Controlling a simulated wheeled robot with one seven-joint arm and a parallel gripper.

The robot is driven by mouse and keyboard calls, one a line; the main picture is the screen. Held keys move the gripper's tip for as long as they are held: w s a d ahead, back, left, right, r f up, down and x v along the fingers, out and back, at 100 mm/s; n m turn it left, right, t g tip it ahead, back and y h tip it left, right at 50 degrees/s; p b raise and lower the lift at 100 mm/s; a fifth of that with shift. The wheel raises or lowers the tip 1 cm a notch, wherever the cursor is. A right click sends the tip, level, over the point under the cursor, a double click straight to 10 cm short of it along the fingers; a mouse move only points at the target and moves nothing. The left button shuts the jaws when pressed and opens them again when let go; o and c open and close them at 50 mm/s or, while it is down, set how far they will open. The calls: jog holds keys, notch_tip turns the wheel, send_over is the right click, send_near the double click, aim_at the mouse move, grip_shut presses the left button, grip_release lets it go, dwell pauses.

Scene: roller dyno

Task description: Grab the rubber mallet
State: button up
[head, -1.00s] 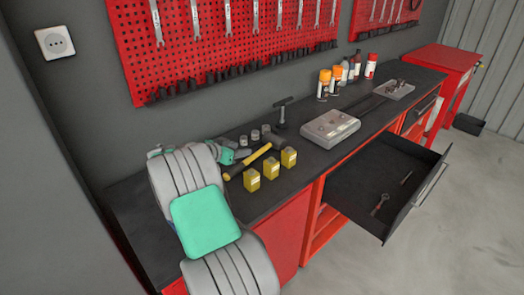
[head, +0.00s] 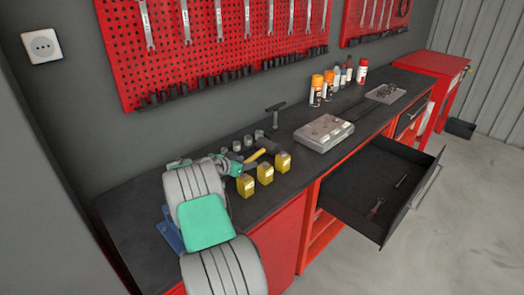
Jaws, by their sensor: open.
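The rubber mallet (head: 256,155) lies on the black workbench top, its yellow handle toward me and its dark head at the back right. My gripper (head: 240,160) is at the handle's near end, beyond my grey and green arm. The gripper is open; its fingers are small in the picture, and I cannot tell whether the handle is between them. Part of the handle is hidden by the gripper.
Several yellow bottles (head: 265,173) stand close in front of the mallet. Small grey cylinders (head: 248,140) and a T-shaped tool (head: 275,115) stand behind it. A grey case (head: 323,133) lies to the right. An open drawer (head: 350,190) juts out from the bench.

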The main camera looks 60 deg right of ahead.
grip_shut()
dwell(0.4)
jog(key=shift+w+a, duration=0.1)
dwell(0.8)
jog(key=shift+r, duration=0.15)
